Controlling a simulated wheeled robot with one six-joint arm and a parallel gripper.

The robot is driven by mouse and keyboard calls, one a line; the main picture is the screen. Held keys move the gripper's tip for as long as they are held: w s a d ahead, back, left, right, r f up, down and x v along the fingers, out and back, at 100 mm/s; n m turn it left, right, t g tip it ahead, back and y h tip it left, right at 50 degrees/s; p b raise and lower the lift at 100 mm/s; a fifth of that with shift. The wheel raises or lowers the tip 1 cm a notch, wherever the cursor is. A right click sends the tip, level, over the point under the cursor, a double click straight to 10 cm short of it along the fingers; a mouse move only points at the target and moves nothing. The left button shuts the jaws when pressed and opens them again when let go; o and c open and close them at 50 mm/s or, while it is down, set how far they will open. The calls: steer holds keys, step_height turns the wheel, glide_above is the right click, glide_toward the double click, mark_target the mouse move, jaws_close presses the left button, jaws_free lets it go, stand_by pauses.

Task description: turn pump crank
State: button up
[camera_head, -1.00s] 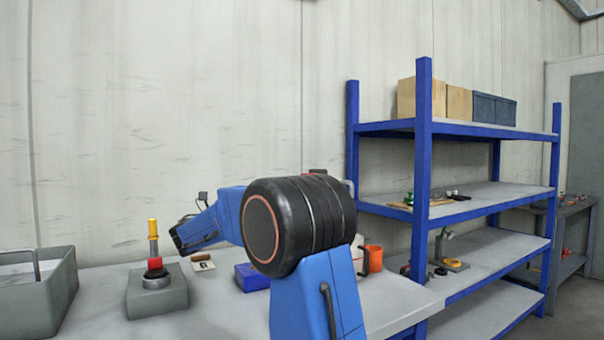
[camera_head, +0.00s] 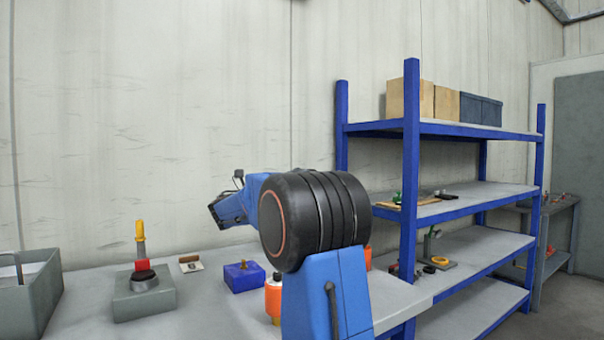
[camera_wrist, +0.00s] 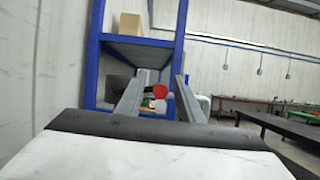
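What looks like the pump crank (camera_head: 141,262) stands on a grey block (camera_head: 145,302) on the bench at the left of the head view. It has a black round hub, a red part above it and an upright rod with a yellow grip. My gripper (camera_head: 228,210) is up and to the right of it, apart from it, and appears small and dark there. In the wrist view my gripper (camera_wrist: 160,86) has its two grey fingers spread, with only distant background between them. The crank does not show in the wrist view.
A grey bin (camera_head: 36,306) stands left of the crank. A small card-like piece (camera_head: 191,264), a blue block (camera_head: 244,277) and an orange container (camera_head: 273,300) are to its right. A blue shelf rack (camera_head: 411,200) stands further right. Bench space in front of the card is clear.

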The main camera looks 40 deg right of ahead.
steer(key=shift+x, duration=1.2)
steer(key=shift+c, duration=0.7)
jaws_close()
steer(key=shift+r, duration=0.15)
steer(key=w+d+r+n+t+y, duration=0.2)
steer(key=w+n+t, duration=0.6)
steer(key=n, duration=1.3)
steer(key=shift+w+r+y, duration=0.6)
steer(key=shift+r+y, duration=0.1)
steer(key=shift+r, duration=0.5)
steer(key=shift+n, duration=0.3)
